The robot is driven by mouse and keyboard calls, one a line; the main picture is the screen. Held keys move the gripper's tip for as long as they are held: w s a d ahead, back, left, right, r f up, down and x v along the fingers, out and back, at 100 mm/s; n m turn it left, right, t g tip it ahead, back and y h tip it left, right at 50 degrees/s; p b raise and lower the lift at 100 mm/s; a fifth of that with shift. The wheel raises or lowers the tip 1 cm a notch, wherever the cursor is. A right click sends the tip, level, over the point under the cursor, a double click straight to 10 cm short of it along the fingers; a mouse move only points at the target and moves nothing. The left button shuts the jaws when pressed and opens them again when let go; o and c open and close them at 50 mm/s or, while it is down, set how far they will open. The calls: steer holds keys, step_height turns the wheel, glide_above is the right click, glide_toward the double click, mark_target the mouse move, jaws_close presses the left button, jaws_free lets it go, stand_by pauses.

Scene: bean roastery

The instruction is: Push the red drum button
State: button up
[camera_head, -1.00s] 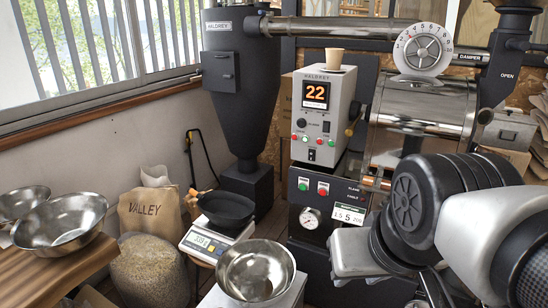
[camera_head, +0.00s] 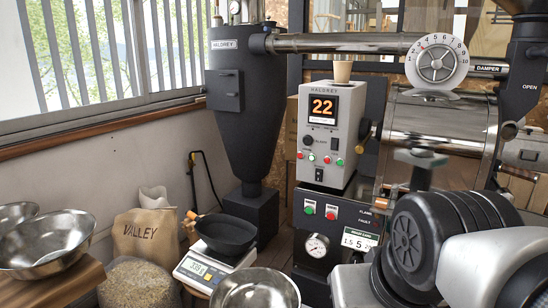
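The roaster's grey control box (camera_head: 325,130) stands right of centre, with an orange "22" on its screen. A row of small red and green buttons (camera_head: 326,159) runs along its lower face. On the black panel below are a green button (camera_head: 310,207) and a red button (camera_head: 331,213). The labels are too small to read, so I cannot tell which red button is the drum one. My arm fills the lower right, right of both panels, and nothing of it covers these buttons. I cannot make out my gripper's fingers.
A steel bowl (camera_head: 255,292) is at the bottom centre, near a scale (camera_head: 215,264) with a black pan (camera_head: 226,234). A pressure gauge (camera_head: 316,245) and a number card (camera_head: 360,240) sit below the buttons. A paper cup (camera_head: 342,70) stands on the control box. A steel drum (camera_head: 440,130) is behind my arm.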

jaws_close()
stand_by(1.5)
